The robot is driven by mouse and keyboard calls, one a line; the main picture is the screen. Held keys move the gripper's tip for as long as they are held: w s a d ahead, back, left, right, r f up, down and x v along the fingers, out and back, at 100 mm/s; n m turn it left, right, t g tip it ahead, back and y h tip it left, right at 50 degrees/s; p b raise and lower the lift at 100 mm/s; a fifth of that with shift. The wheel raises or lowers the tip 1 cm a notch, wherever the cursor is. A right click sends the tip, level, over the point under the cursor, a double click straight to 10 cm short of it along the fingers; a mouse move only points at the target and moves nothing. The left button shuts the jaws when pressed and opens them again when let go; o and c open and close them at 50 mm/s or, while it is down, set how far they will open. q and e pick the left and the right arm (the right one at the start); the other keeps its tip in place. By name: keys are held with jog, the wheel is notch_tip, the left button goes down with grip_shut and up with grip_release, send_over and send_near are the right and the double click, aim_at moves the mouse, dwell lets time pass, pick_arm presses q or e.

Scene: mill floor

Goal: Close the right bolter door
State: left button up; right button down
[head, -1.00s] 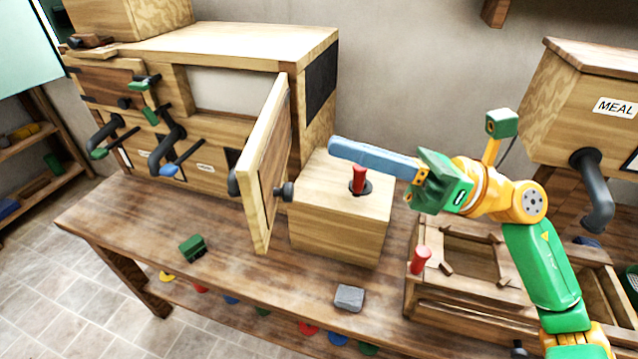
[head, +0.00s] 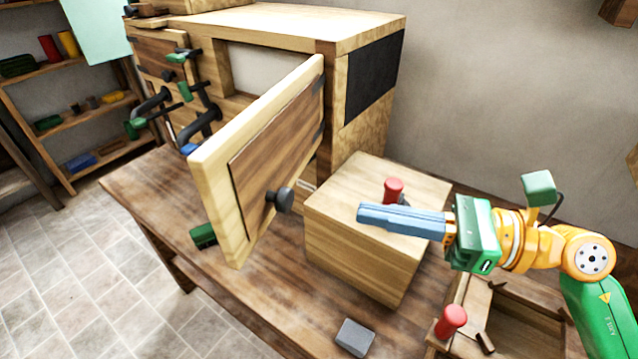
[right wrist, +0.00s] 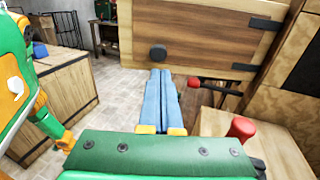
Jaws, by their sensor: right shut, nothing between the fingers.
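The right bolter door (head: 275,150) stands wide open, swung out from the cabinet over the bench. Its dark round knob (head: 279,200) is on the face toward my right gripper. My right gripper (head: 362,216) is shut and empty, its blue fingers over the wooden box, right of the knob and apart from the door. In the right wrist view the door (right wrist: 200,25) and knob (right wrist: 158,53) are beyond the blue fingertips (right wrist: 160,74). The opening (head: 270,68) behind the door is partly hidden. My left gripper does not show in the head view.
A wooden box (head: 340,235) with a red-topped handle (head: 393,190) stands right of the door. A grey block (head: 355,337) lies near the bench front. A green block (head: 203,235) lies left of the door. Dark pipes (head: 200,120) jut from the cabinet.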

aim_at(291, 198)
jog(key=p+x, duration=0.4)
jog(key=x, duration=0.3)
jog(key=shift+w+a+r, duration=0.1)
jog(key=shift+a+r, duration=0.1)
jog(key=shift+a, duration=0.15)
jog(key=shift+w+a+f, duration=0.1)
jog(key=shift+a+f, duration=0.1)
jog(key=shift+a, duration=0.1)
